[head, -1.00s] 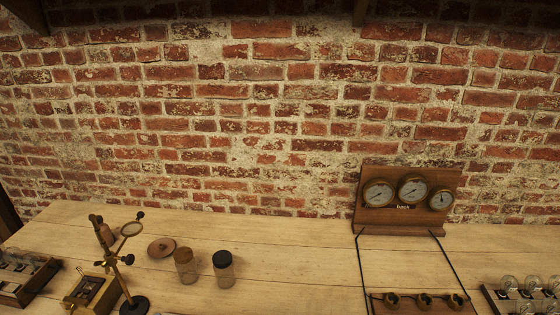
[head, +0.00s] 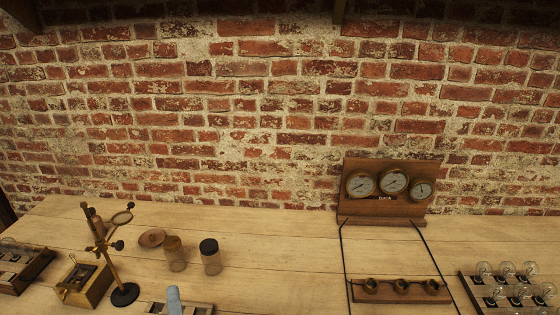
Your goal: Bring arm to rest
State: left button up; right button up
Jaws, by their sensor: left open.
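Two glass jars stand upright side by side on the wooden bench: one with a brown top (head: 174,255) and one with a black lid (head: 210,258). My right gripper is not in view.
A brass stand with a magnifier (head: 107,252) and a brass-topped box (head: 82,284) are at left. A wooden disc (head: 151,238) lies behind the jars. A gauge board (head: 386,211), a socket strip (head: 400,291) and a bulb rack (head: 511,290) are at right. The bench centre is clear.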

pick_arm(q)
jog(key=d+r+m+t+h, duration=0.25)
jog(key=d+m+h, duration=0.25)
jog(key=m+h, duration=0.5)
jog(key=s+d+f+m+g+h, duration=0.1)
jog(key=d+f+m+g+h, duration=0.2)
jog(key=f+m+g, duration=0.25)
jog(key=s+d+f+m+g+h, duration=0.2)
jog(key=f+m+g+h, duration=0.25)
jog(key=f+m, duration=0.25)
jog(key=s+a+f+g+y, duration=1)
jog(key=s+a+f, duration=0.1)
jog(key=a+f, duration=0.35)
notch_tip(320, 180, down, 32)
jog(key=s+g, duration=0.1)
jog(key=s+a+f+g, duration=0.1)
jog(key=s+a+f, duration=0.2)
jog(key=s+f, duration=1.5)
jog(key=shift+s+a, duration=0.15)
jog(key=shift+s, duration=0.3)
